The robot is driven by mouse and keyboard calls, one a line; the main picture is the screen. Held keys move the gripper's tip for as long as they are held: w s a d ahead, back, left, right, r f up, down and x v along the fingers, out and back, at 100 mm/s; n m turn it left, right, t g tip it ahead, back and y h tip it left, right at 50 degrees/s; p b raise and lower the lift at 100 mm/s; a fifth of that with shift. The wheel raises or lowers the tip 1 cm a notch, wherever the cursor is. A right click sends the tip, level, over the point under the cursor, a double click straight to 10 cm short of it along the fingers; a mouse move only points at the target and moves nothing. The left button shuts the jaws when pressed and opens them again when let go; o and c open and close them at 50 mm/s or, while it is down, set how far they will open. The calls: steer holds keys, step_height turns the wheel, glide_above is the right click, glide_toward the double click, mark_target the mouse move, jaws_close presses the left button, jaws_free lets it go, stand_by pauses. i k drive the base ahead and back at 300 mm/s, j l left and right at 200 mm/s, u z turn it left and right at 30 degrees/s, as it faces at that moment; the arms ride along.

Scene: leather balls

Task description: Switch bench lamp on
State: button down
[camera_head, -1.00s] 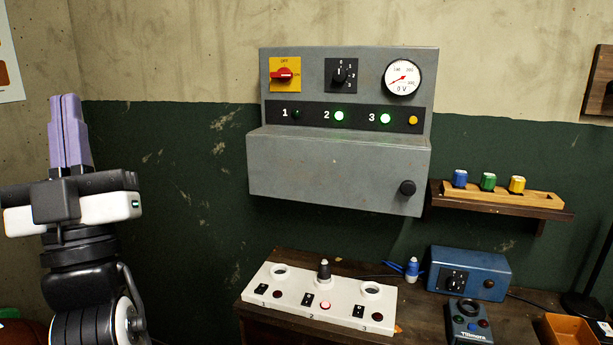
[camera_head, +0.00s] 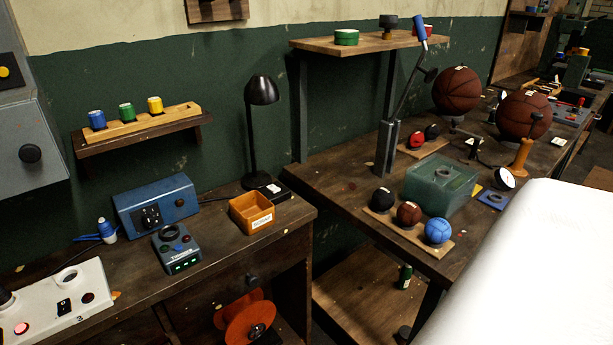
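The bench lamp (camera_head: 262,92) is black, with a cone shade on a thin upright stem. It stands at the back right of the left workbench, against the green wall. No glow shows from its shade, and it looks unlit. A small black box with a pale label (camera_head: 273,191) sits at the lamp's foot; I cannot make out a switch on it. My gripper is not in view.
An orange-brown open box (camera_head: 252,213) stands in front of the lamp. A blue box with a dial (camera_head: 156,205) and a dark device with green lights (camera_head: 177,248) are to the left. A white shape hides the lower right.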

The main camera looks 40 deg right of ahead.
mark_target(273, 189)
steer(key=z, duration=1.1)
